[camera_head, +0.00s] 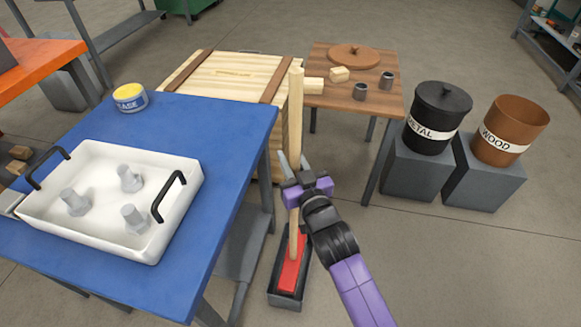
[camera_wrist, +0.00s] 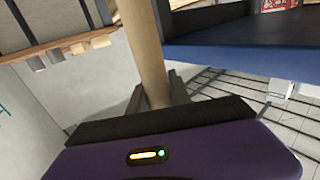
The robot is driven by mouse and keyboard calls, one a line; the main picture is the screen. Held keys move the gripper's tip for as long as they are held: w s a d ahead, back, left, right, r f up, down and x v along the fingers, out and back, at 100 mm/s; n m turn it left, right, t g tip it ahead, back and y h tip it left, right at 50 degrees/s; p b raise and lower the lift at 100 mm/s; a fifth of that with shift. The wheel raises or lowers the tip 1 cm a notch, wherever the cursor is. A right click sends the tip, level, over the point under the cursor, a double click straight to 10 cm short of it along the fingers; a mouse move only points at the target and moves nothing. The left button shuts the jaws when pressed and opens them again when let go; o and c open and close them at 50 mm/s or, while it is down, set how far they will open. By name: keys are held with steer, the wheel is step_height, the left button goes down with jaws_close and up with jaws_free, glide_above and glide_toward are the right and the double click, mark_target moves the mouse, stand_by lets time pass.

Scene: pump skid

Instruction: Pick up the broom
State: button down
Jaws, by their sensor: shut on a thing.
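The broom (camera_head: 296,110) has a pale wooden handle that stands nearly upright in the middle of the head view. Its red lower part (camera_head: 289,275) sits in a dark narrow box (camera_head: 285,297) on the floor, to the right of the blue table. My gripper (camera_head: 294,168) is shut around the handle about midway up. In the wrist view the handle (camera_wrist: 142,45) runs up from between the fingers. The bristles are hidden, and I cannot tell whether the broom touches the box floor.
A blue table (camera_head: 215,115) on the left holds a white tray (camera_head: 185,212) with several grey bolts and a yellow tub (camera_head: 130,98). A wooden crate (camera_head: 230,75) and a brown table (camera_head: 345,95) stand behind. A black bin (camera_head: 437,115) and brown bin (camera_head: 508,130) stand right.

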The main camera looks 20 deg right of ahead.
mark_target(290, 117)
step_height(290, 117, up, 13)
steer(key=p, duration=0.2)
steer(key=shift+f+p, duration=0.2)
steer(key=shift+p, duration=0.2)
steer(key=shift+s, duration=0.1)
stand_by(0.4)
